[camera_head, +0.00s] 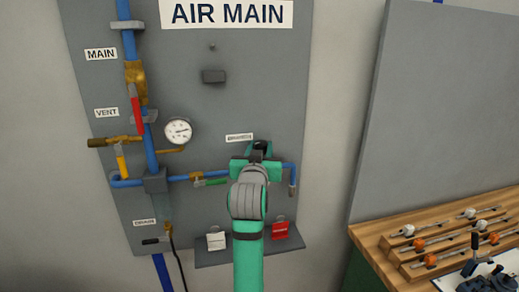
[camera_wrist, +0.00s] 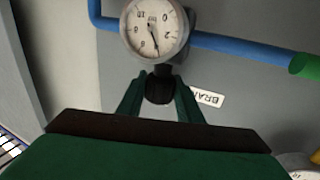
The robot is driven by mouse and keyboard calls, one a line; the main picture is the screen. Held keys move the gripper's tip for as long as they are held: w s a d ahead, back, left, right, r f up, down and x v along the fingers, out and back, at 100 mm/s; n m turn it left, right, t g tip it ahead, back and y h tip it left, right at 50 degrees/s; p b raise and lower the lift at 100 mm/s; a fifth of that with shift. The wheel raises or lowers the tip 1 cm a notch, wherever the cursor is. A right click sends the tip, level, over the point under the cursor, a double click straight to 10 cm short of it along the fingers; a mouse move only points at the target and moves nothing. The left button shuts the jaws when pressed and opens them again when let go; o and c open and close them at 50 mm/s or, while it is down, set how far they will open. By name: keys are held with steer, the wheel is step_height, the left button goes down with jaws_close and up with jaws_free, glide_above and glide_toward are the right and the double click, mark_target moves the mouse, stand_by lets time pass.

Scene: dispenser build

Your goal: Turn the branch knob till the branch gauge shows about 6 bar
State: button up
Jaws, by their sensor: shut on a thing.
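The branch knob (camera_wrist: 159,90) is dark and round. It sits between the two green fingers of my gripper (camera_wrist: 159,95) in the wrist view, and the fingers are shut on it. The branch gauge (camera_wrist: 154,27) is a white dial just above the knob in the wrist view. In the head view my gripper (camera_head: 258,160) is at the panel below the BRANCH label (camera_head: 239,138) and hides the knob and the gauge face.
The grey AIR MAIN panel (camera_head: 210,100) carries blue pipes, a red main handle (camera_head: 136,112), a yellow vent handle (camera_head: 121,160), a green handle (camera_head: 211,182) and another gauge (camera_head: 178,131). A wooden bench (camera_head: 400,238) stands right.

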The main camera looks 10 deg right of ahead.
steer(key=m+g+h, duration=0.2)
steer(key=h, duration=0.1)
steer(key=m+g+h, duration=0.2)
steer(key=m+h, duration=0.1)
steer(key=h, duration=0.1)
steer(key=shift+a+f, duration=0.1)
steer(key=shift+a, duration=0.1)
steer(key=shift+m+g+h, duration=1.8)
steer(key=shift+m+g, duration=0.1)
steer(key=shift+g, duration=0.5)
steer(key=shift+d+g, duration=0.15)
steer(key=shift+g, duration=0.15)
steer(key=o, duration=0.8)
steer(key=shift+c, duration=0.2)
steer(key=v, duration=1.1)
steer(key=shift+f, duration=0.2)
